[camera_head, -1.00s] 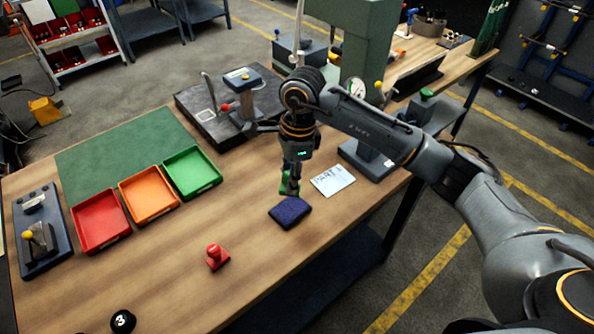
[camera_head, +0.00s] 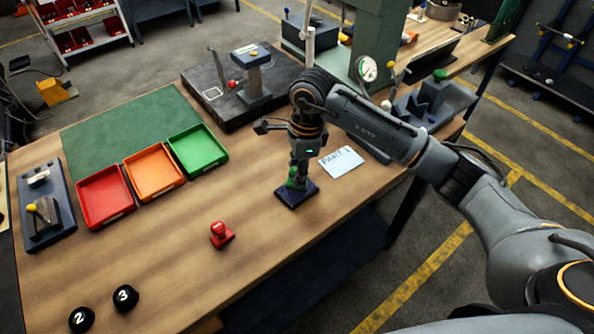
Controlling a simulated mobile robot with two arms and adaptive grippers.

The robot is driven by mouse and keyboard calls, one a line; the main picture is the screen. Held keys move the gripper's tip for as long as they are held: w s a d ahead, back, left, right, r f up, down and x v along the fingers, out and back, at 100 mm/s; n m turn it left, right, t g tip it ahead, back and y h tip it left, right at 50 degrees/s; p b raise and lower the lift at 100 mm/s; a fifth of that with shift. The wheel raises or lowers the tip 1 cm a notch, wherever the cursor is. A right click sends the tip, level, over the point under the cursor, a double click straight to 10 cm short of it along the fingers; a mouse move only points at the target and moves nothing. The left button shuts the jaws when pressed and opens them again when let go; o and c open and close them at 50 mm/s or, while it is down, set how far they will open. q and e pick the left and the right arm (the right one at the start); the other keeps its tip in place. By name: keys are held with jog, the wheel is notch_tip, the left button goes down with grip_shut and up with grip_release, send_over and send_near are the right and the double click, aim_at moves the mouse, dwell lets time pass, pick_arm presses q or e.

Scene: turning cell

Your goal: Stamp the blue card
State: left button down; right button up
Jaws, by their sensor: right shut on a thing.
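My right gripper (camera_head: 299,172) points down and is shut on a green stamp (camera_head: 291,183). The stamp is upright over the dark blue ink pad (camera_head: 308,193) and appears to touch it, though the gripper partly hides the contact. A pale blue card (camera_head: 341,162) with "PART 1" written on it lies flat on the table, just right of the pad and apart from it. A red stamp (camera_head: 221,235) stands on the table, left of and nearer than the pad. My left gripper is not in view.
Red (camera_head: 105,197), orange (camera_head: 153,175) and green (camera_head: 198,149) trays stand in a row by a green mat (camera_head: 120,128). Black balls marked 2 (camera_head: 81,319) and 3 (camera_head: 125,297) are at the front left. A gauge stand (camera_head: 253,75) is behind. The table around the red stamp is clear.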

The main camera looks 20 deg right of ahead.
jog(key=shift+f+b, duration=0.55)
dwell(0.7)
jog(key=shift+s+f+b, duration=0.1)
jog(key=shift+b, duration=0.2)
dwell(1.2)
dwell(0.5)
jog(key=shift+r+p, duration=0.45)
jog(key=shift+r, duration=0.4)
jog(key=shift+r+p, duration=1.15)
jog(key=shift+r, duration=1.6)
